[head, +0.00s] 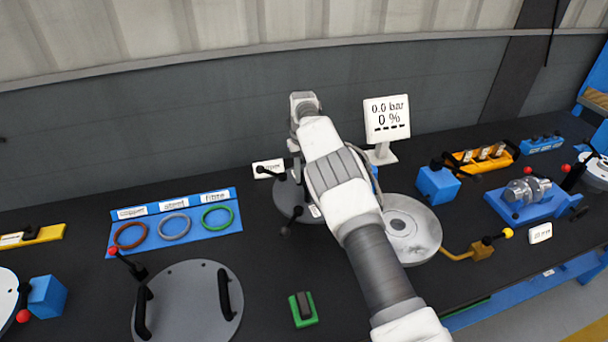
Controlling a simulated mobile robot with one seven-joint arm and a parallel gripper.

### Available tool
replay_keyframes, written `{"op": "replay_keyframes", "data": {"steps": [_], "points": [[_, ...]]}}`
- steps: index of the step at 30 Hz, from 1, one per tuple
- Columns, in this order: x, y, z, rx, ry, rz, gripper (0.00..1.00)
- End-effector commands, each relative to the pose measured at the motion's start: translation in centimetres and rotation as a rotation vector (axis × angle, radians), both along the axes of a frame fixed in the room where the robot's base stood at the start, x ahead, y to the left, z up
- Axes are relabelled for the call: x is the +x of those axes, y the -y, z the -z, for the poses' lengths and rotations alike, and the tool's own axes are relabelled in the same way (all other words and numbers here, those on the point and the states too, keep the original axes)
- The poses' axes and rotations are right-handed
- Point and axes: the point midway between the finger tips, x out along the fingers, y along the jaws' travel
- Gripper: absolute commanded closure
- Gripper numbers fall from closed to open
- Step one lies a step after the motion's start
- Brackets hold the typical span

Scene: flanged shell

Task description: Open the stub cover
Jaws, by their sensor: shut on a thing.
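A dark grey round cover (285,200) lies behind my forearm near the middle of the bench, and I take it for the stub cover. My gripper (294,148) is at the far edge of this cover, below my wrist. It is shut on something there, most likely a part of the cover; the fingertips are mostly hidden. The cover looks flat and seated.
A light metal round flange (410,228) sits right of my forearm, beside a yellow-knobbed lever (490,240). A display (387,116) reads 0.0 bar, 0 %. A blue tray (175,222) holds three rings. A handled grey disc (188,305) and a green block (303,309) lie in front.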

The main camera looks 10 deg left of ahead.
Motion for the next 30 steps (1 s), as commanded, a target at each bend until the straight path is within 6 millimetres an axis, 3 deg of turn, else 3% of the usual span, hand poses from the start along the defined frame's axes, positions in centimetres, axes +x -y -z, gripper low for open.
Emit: {"op": "replay_keyframes", "data": {"steps": [12, 13, 18, 30], "points": [[0.04, -0.09, -0.04, 0.001, 0.0, 0.003, 1.0], [0.04, -0.09, -0.04, 0.001, 0.0, 0.002, 0.71], [0.04, -0.07, -0.03, 0.0, 0.001, 0.002, 0.43], [0.12, -0.07, -0.89, 0.001, 0.003, 0.002, 0.43]]}}
